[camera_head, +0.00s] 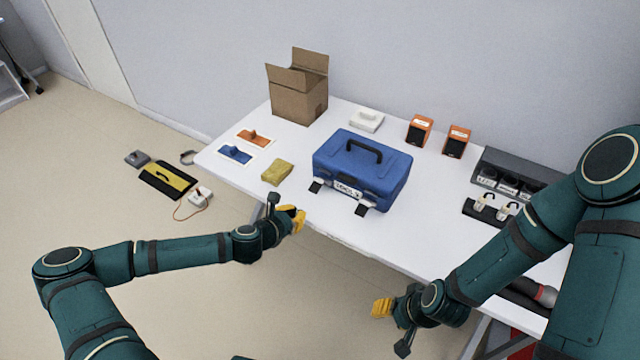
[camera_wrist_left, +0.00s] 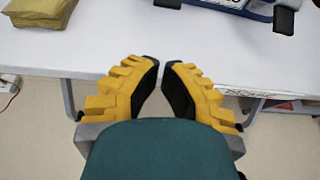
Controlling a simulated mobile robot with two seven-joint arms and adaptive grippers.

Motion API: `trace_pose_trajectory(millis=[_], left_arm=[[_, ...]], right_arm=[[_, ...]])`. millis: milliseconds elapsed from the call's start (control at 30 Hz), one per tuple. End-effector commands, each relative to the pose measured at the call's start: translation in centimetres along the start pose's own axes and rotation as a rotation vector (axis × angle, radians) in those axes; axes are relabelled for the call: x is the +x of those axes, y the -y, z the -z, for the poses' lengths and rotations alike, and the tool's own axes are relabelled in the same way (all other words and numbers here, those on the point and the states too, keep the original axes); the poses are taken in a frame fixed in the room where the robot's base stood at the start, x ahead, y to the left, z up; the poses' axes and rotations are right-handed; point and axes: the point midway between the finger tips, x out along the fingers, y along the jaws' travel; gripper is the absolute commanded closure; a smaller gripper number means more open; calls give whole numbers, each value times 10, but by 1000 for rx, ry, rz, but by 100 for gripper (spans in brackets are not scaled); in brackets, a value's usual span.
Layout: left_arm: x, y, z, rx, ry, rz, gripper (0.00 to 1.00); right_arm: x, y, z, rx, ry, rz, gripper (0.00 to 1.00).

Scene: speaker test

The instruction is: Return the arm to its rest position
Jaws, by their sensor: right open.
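My left arm reaches in from the left, and its yellow-fingered gripper (camera_head: 297,219) is just off the front edge of the white table (camera_head: 390,245). In the left wrist view, the two fingertips of this gripper (camera_wrist_left: 160,64) come almost together with nothing between them. My right arm comes in from the right, with its gripper (camera_head: 381,307) open in front of the table and lower in the picture. Its finger gap is hard to see, and no object shows in it.
A blue toolbox (camera_head: 362,170) stands near the table's front edge, with a yellow cloth-like item (camera_head: 277,172) to its left. A cardboard box (camera_head: 298,100), two orange speakers (camera_head: 419,131) and a grey rack (camera_head: 515,172) stand farther back.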

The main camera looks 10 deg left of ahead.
Motion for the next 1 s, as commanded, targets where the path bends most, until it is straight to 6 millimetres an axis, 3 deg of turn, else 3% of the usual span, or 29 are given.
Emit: trace_pose_trajectory(millis=[600, 667, 767, 900, 1000], left_arm=[[-2, 4, 1, 14, -3, 9, 100], [-1, 17, 4, 68, -14, 41, 100], [0, 55, 12, 240, -44, 137, 100], [-11, 118, 35, 607, -87, 329, 100], [-28, 152, 58, 899, -104, 478, 100]], right_arm=[[-1, 0, -4, 1, 9, 0, 53], [-1, 0, -3, 1, 8, 0, 53], [-1, 0, -3, 1, 7, 0, 53], [-1, 0, -3, 1, 7, 0, 53], [-1, 0, -3, 1, 7, 0, 53]])
